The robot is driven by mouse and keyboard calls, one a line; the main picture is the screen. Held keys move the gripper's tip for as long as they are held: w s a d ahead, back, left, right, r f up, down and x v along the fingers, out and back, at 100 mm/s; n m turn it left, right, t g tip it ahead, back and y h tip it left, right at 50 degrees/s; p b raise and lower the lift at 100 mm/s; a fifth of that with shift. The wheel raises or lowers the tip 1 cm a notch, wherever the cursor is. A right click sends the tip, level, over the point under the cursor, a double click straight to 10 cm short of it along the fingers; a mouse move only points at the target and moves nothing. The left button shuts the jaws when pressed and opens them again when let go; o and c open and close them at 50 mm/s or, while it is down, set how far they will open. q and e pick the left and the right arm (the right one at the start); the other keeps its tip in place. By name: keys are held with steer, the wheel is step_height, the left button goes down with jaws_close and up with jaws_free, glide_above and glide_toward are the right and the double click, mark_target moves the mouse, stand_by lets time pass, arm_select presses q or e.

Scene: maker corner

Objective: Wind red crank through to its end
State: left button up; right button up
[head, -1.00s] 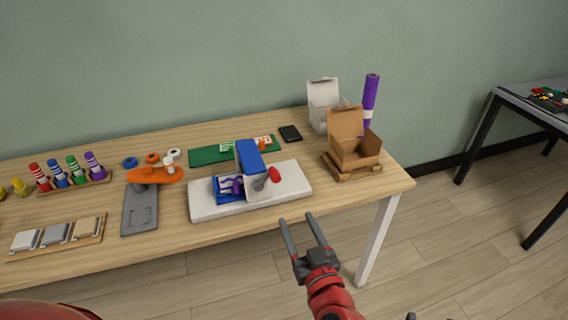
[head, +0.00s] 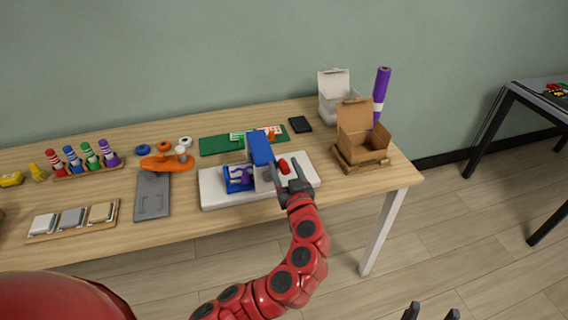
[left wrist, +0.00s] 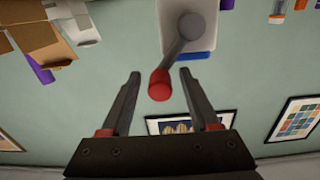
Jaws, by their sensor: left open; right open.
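The red crank handle (head: 283,167) sits on the right side of the blue and white machine (head: 262,152), which stands on a white base (head: 219,197). My left gripper (head: 287,172) is open at the crank, its fingers near the red knob. In the left wrist view the red knob (left wrist: 159,85) on its grey arm (left wrist: 183,38) lies between the tips of my open left gripper (left wrist: 158,82), with space on both sides. My right gripper (head: 432,312) shows only as fingertips at the bottom edge, open and empty.
An open cardboard box (head: 364,148) on a small pallet stands right of the machine, with a white box (head: 335,95) and a purple roll (head: 381,95) behind. A grey plate (head: 152,195) with an orange part lies to the left. The table's front edge is close.

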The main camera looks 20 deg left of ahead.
arm_select(q)
steer(key=shift+w+a, duration=0.2)
jaws_close()
stand_by(0.3)
steer(key=shift+d+f, duration=0.1)
steer(key=shift+f, duration=0.05)
stand_by(0.9)
